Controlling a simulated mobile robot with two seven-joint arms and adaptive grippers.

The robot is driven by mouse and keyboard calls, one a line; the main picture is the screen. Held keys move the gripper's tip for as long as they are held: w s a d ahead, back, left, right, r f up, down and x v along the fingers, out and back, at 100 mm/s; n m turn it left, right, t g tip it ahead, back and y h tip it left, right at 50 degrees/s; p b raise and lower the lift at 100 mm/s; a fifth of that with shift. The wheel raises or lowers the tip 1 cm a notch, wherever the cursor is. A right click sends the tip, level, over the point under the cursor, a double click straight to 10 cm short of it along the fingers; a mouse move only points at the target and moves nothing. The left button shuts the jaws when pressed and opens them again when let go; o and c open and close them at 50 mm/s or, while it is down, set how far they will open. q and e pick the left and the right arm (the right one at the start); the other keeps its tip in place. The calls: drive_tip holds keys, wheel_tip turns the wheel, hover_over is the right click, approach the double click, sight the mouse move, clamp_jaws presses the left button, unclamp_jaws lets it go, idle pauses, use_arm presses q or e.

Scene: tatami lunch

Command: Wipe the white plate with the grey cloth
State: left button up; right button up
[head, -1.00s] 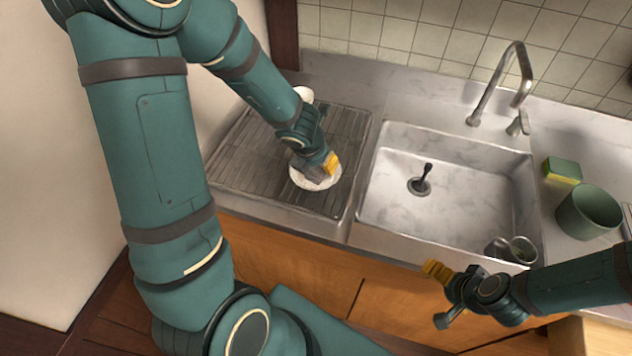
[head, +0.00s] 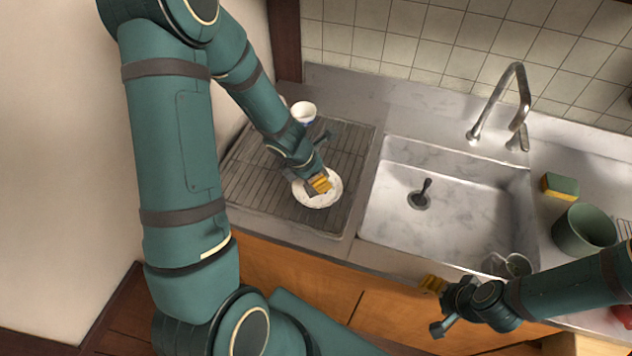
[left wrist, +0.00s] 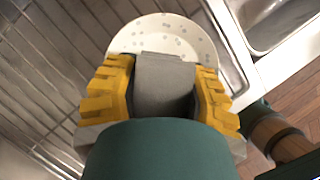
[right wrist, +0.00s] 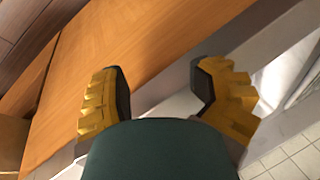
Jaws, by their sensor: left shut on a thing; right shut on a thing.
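The white plate (head: 320,204) lies on the ribbed drainboard left of the sink. The left wrist view shows its speckled face (left wrist: 160,28). My left gripper (head: 318,184) is over the plate, with its yellow fingers closed on the grey cloth (left wrist: 163,85). The cloth hangs between the fingertips over the plate and seems to touch it; the contact itself is hidden. My right gripper (right wrist: 160,78) is in front of the counter edge, far from the plate. Its fingers stand apart, with no object visible between them.
A white cup (head: 304,113) stands at the back of the drainboard (head: 250,178). The sink (head: 460,215) has a tall faucet (head: 520,105) behind it and a glass (head: 517,265) at its front right. A sponge (head: 561,185) and a green pot (head: 583,230) stand on the right counter.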

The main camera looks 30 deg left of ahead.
use_arm(q)
drive_tip(key=m+g+p, duration=0.1)
drive_tip(key=m+p, duration=0.1)
drive_tip(key=m+h+p, duration=0.1)
drive_tip(key=m+p, duration=0.2)
drive_tip(key=shift+a+r+g, duration=0.15)
drive_tip(key=shift+a+g, duration=0.05)
drive_tip(key=shift+g, duration=0.2)
drive_tip(key=shift+m+h+p, duration=0.3)
drive_tip(key=shift+m+p, duration=0.05)
drive_tip(key=shift+m, duration=0.55)
drive_tip(key=shift+f, duration=0.2)
drive_tip(key=shift+d, duration=0.1)
